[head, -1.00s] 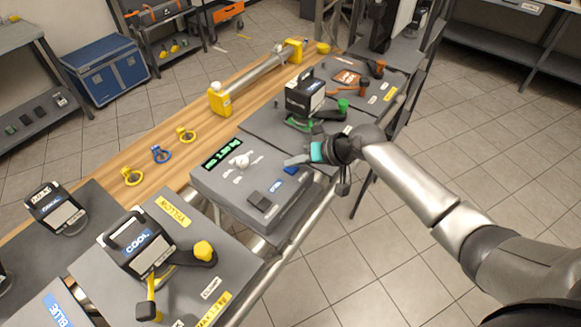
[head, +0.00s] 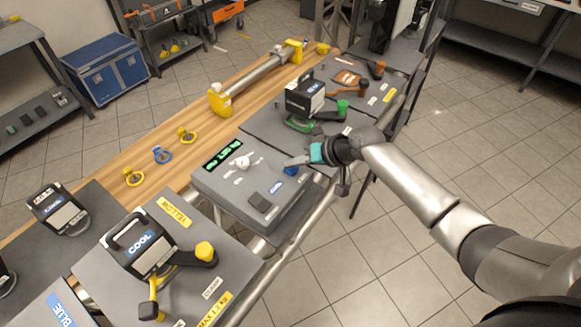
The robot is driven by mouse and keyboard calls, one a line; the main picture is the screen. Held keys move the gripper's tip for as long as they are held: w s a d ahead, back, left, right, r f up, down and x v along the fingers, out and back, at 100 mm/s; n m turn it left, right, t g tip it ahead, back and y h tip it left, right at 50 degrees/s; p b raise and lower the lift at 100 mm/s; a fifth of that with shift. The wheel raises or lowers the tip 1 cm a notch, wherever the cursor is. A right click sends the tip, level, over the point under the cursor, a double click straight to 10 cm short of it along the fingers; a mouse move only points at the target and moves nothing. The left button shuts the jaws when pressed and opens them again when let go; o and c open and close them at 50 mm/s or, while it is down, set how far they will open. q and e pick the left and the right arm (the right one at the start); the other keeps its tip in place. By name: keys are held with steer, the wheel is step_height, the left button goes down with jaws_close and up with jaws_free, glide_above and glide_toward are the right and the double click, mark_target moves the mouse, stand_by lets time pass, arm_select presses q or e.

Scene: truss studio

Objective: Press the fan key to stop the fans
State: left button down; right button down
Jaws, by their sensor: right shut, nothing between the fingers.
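A grey console (head: 225,192) with a green-lit display (head: 223,155) sits on the bench in the middle of the head view. On its top are a white knob (head: 242,162), a dark square key (head: 260,201) with a small blue label beside it, and a blue key (head: 291,171) near the far right edge. I cannot read which key is the fan key. My right gripper (head: 297,160) is shut and empty, its grey fingertips over the console's far right corner, just above the blue key. I cannot tell whether they touch it. My left gripper is out of view.
A lamp-like black unit (head: 304,95) with a green-knobbed lever stands behind the gripper. Tiled floor is clear at the right.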

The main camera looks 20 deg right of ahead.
mark_target(295, 170)
steer(key=shift+r+p, duration=2.95)
steer(key=shift+r, duration=0.15)
steer(key=shift+f, duration=0.1)
